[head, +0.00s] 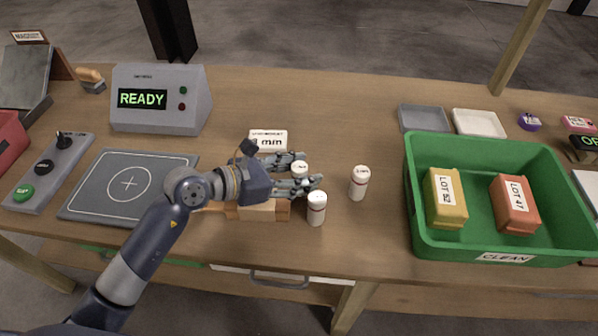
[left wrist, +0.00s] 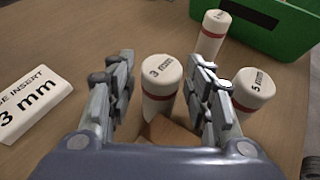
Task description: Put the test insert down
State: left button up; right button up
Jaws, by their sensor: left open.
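My left gripper (head: 305,172) is open, its fingers on either side of a white insert (head: 299,169) with a red band. In the left wrist view this insert, marked 3 mm (left wrist: 161,85), stands upright between the fingers (left wrist: 163,80), with a gap at its left. Its base is at a wooden block (head: 258,212), partly hidden by my gripper; I cannot tell how it is seated. A second insert, marked 5 mm (left wrist: 253,92), stands just outside the right finger. A third insert (head: 359,182) stands farther right on the table. My right gripper is not in view.
A white card reading 3 mm (head: 268,140) is behind my gripper. A green CLEAN bin (head: 500,258) with two labelled boxes stands right. A READY detector box (head: 160,100), a dark plate with a cross (head: 90,200) and a control panel (head: 48,170) are left.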

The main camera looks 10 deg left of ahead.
pick_arm(q)
jog(key=b+v, duration=0.2)
jog(key=v, duration=0.8)
jog(key=shift+s+a+r, duration=0.1)
jog(key=shift+s+a, duration=0.1)
jog(key=shift+a, duration=0.15)
jog(key=shift+s+a+r, duration=0.3)
jog(key=shift+a+r, duration=0.1)
